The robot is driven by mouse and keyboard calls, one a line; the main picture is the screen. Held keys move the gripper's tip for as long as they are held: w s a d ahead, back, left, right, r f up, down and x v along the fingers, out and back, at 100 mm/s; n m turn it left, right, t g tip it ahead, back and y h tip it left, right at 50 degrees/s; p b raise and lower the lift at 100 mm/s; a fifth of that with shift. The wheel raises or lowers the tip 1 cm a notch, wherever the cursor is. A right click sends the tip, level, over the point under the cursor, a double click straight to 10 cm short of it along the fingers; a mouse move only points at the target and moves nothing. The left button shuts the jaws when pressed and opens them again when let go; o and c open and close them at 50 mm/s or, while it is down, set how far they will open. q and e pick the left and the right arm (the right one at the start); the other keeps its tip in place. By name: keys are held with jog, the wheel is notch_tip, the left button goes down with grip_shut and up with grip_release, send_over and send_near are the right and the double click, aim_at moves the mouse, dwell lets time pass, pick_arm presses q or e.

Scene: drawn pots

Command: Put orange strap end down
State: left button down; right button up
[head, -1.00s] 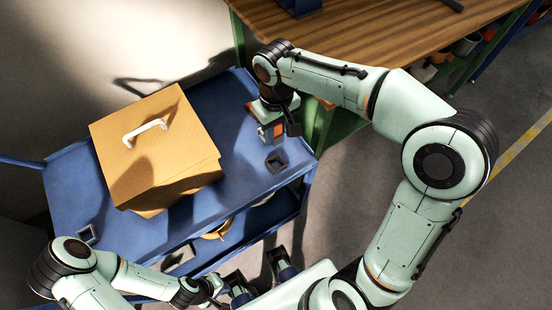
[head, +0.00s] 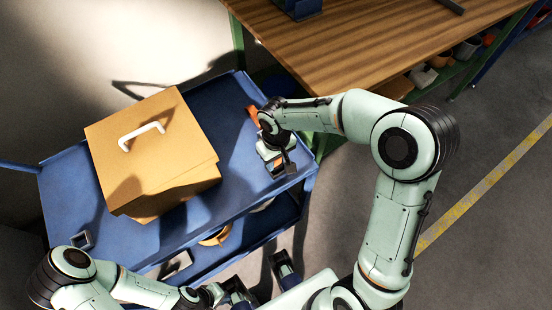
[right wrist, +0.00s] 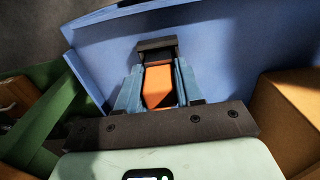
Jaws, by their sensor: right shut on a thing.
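My right gripper (head: 278,167) is over the right side of the blue cart top, beside the tan box (head: 135,165). It is shut on the orange strap end (right wrist: 158,86), which shows between its blue-grey fingers in the right wrist view. A dark bracket-like piece (right wrist: 158,48) lies just beyond the fingertips. In the head view an orange length (head: 252,115) shows behind the gripper, near the cart's right edge; the arm hides the rest. My left gripper (head: 215,293) is low in the picture, and its fingers are not clear.
The box with its white handle (head: 143,136) fills the middle of the blue cart (head: 225,100). A dark square ring (head: 81,240) lies at the cart's left. A wooden bench (head: 350,40) stands behind. The floor at right is clear.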

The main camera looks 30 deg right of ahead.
jog(key=shift+f, duration=0.2)
jog(key=o, duration=1.1)
jog(key=shift+r, duration=0.1)
jog(key=shift+o, duration=0.2)
jog(key=shift+r, duration=0.4)
notch_tip(320, 180, up, 12)
jog(key=shift+f+p, duration=0.25)
jog(key=shift+p, duration=0.65)
